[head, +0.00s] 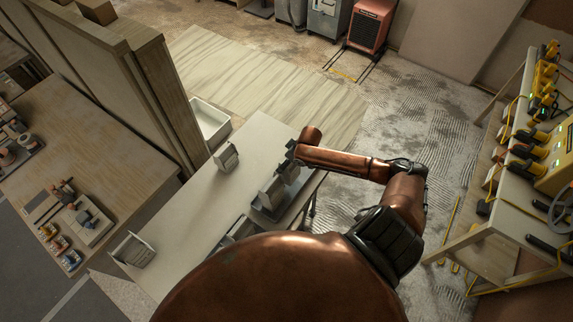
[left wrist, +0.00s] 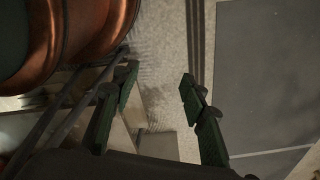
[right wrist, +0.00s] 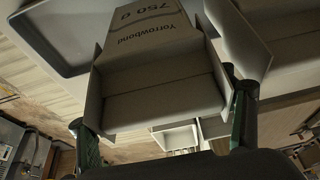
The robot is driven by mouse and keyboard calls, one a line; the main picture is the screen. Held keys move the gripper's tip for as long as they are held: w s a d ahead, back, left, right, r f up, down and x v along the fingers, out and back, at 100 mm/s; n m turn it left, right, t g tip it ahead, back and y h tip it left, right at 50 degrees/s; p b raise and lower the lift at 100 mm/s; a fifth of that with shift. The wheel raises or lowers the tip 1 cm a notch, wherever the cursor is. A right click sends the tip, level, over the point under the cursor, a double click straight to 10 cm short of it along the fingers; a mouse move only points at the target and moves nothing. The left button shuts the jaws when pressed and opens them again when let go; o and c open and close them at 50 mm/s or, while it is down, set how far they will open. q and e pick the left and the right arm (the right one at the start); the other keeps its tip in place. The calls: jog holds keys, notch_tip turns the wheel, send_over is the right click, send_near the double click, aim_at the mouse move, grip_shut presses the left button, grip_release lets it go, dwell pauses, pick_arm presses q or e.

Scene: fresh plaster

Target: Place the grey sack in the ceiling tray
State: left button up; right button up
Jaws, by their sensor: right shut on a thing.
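A dark tray (right wrist: 45,55) shows beyond the sack in the right wrist view. No tray label is readable, so I cannot tell which is the ceiling tray. My left gripper (left wrist: 158,95) is open and empty; the head view does not show it.
The grey table (head: 190,215) has free room in its middle. A grey upright item (head: 226,157) stands near its far end, another (head: 133,251) at the near left corner. A white bin (head: 210,122) stands beyond. A cluttered bench (head: 480,215) is at right.

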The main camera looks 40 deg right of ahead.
jog(key=shift+w+f, duration=0.2)
jog(key=shift+f, duration=1.3)
pick_arm(q)
jog(key=shift+s+r, duration=0.1)
jog(key=shift+s, duration=0.65)
jog(key=shift+w, duration=0.15)
pick_arm(e)
jog(key=shift+f, duration=0.15)
pick_arm(q)
jog(key=shift+w, duration=0.1)
pick_arm(e)
jog(key=o, duration=2.1)
jog(key=shift+s, duration=0.1)
jog(key=v, duration=1.2)
jog(key=shift+s+b, duration=0.1)
jog(key=shift+b, duration=0.2)
pick_arm(q)
jog(key=shift+f, duration=0.4)
